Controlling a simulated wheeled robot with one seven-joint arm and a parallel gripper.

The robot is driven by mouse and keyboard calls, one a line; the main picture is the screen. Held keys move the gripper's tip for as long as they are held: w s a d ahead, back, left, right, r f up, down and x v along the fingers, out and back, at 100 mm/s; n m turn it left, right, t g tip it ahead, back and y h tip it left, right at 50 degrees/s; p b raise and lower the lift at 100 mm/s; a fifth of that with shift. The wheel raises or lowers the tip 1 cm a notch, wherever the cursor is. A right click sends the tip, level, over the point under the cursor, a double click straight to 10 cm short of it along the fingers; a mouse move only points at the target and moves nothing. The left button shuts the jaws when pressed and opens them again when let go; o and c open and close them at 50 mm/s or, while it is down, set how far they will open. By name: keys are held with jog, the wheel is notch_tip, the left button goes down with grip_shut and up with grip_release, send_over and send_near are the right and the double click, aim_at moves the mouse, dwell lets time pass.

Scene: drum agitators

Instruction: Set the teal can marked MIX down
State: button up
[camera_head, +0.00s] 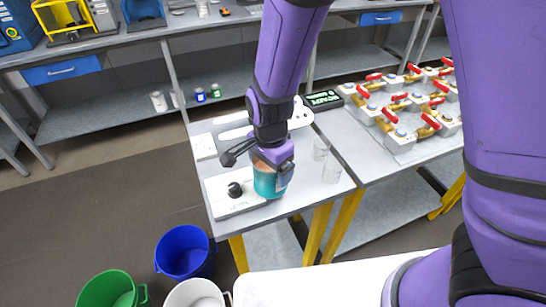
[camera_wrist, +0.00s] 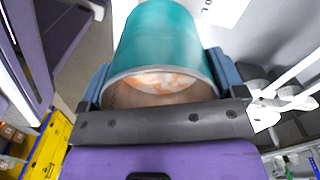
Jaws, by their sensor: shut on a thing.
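The teal can (camera_head: 268,181) is in my gripper (camera_head: 273,172), over the near part of a grey table beside a white box with a black knob (camera_head: 235,190). In the wrist view the can (camera_wrist: 162,42) fills the upper middle, with its open rim and orange-brown inside towards the camera. My gripper (camera_wrist: 158,85) is shut on it, one blue-grey finger on each side. I cannot read the MIX mark. The can looks upright in the head view; whether its base touches the table or the box cannot be told.
Clear glasses (camera_head: 331,170) stand right of the can. Valves with red handles (camera_head: 400,105) fill the table to the right. A green display (camera_head: 323,98) is behind. Blue (camera_head: 184,252), green (camera_head: 108,290) and white buckets (camera_head: 196,295) are on the floor at the front.

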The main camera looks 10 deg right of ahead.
jog(key=s+a+r, duration=0.1)
jog(key=s+a, duration=0.2)
jog(key=s, duration=0.7)
jog(key=shift+s+a, duration=0.1)
dwell(0.3)
